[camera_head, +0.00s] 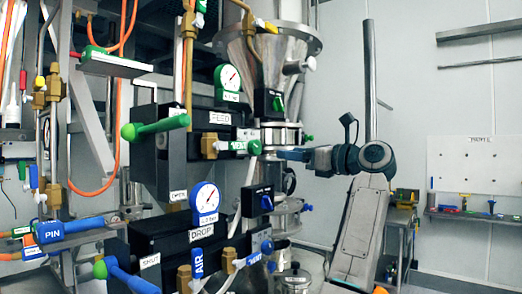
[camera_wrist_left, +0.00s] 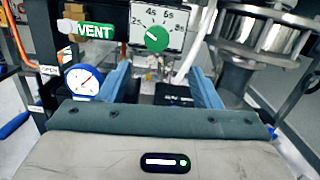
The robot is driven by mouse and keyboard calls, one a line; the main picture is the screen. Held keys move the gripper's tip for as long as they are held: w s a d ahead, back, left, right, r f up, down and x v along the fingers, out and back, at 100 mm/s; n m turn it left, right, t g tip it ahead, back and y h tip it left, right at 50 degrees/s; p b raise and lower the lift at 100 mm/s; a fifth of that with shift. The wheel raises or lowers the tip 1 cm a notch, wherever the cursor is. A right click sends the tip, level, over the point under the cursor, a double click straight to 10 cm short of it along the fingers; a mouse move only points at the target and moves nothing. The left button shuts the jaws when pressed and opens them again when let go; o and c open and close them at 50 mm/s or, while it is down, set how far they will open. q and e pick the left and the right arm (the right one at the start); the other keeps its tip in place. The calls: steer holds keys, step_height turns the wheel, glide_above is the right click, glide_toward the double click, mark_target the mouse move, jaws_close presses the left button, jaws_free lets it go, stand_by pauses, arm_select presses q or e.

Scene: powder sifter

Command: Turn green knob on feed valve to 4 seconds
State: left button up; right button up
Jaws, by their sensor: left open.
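The green knob (camera_wrist_left: 157,38) sits on a white dial plate (camera_wrist_left: 176,18) marked 2s, 4s, 6s and more in the left wrist view. Its pointer is too small to read surely. In the head view the green knob (camera_head: 278,103) is on a dark box right of the FEED valve block (camera_head: 220,118). My left gripper (camera_head: 283,154) is below the knob, pointing left. In the wrist view my left gripper (camera_wrist_left: 160,76) is open and empty, its blue fingers spread below the dial, apart from the knob. My right gripper is not in view.
A green VENT handle (camera_wrist_left: 95,30) is left of the dial, and a gauge (camera_wrist_left: 84,80) lies below it. A metal flange (camera_wrist_left: 258,35) stands close on the right. The DROP valve block (camera_head: 195,240) with blue handles is below. The wall side at right is clearer.

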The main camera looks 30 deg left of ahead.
mark_target(258, 149)
arm_select(q)
steer(key=shift+n+h, duration=0.3)
steer(key=shift+h, duration=0.1)
steer(key=a+p, duration=0.1)
steer(key=a, duration=0.2)
steer(key=a+p, duration=0.1)
steer(key=a, duration=0.2)
steer(key=a+r+p, duration=0.1)
steer(key=a, duration=0.2)
steer(key=shift+a+p, duration=0.15)
steer(key=shift+p, duration=0.2)
steer(key=shift+w+a, duration=0.15)
steer(key=shift+a, duration=0.45)
steer(key=c, duration=1)
